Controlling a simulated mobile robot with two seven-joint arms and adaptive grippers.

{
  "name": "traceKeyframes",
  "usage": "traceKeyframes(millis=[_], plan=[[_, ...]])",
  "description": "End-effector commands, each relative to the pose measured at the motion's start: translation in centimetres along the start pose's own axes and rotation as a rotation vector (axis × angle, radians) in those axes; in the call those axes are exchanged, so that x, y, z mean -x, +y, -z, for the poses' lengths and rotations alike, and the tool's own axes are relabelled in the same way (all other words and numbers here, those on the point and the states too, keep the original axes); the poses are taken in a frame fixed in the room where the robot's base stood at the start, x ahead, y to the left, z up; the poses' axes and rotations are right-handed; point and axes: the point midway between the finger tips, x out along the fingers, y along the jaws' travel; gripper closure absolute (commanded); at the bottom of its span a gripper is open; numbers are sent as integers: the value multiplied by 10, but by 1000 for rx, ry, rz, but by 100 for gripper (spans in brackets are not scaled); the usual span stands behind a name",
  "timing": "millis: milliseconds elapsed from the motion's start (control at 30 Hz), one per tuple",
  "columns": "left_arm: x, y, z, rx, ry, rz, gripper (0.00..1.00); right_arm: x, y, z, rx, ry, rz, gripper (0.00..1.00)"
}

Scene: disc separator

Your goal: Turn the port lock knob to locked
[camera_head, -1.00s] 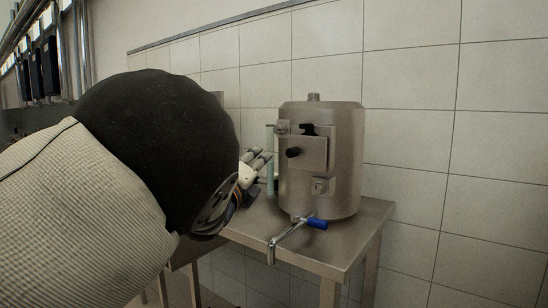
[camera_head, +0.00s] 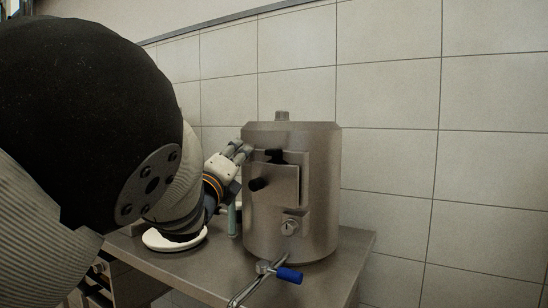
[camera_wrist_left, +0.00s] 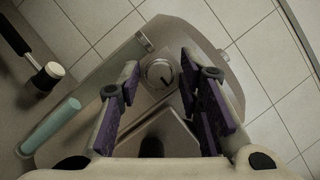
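A round silver knob (camera_wrist_left: 160,73) with a dark pointer mark lies between the fingertips in the left wrist view, apart from both fingers. In the head view my fingers hide it at the panel's upper left. Another round metal fitting (camera_head: 290,227) sits low on the body; I cannot tell from the frames which is the port lock. My left gripper (camera_head: 242,151) is open and empty. My right gripper is not in view.
A blue-handled lever on a pipe (camera_head: 289,275) juts out at the front. The tiled wall (camera_head: 390,170) is behind; the table's right side is clear.

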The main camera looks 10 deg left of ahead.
Motion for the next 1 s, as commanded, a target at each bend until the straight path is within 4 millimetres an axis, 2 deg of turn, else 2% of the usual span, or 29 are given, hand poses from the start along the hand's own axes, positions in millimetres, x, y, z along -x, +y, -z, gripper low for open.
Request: traceKeyframes(millis=[133,267,667,1000], plan=[[0,0,0,0,0,-1,70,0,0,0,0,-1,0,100],[0,0,0,0,0,-1,99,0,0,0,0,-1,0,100],[0,-3,-2,51,-2,-19,100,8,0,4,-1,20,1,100],[0,-11,-7,291,-5,-110,100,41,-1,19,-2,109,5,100]])
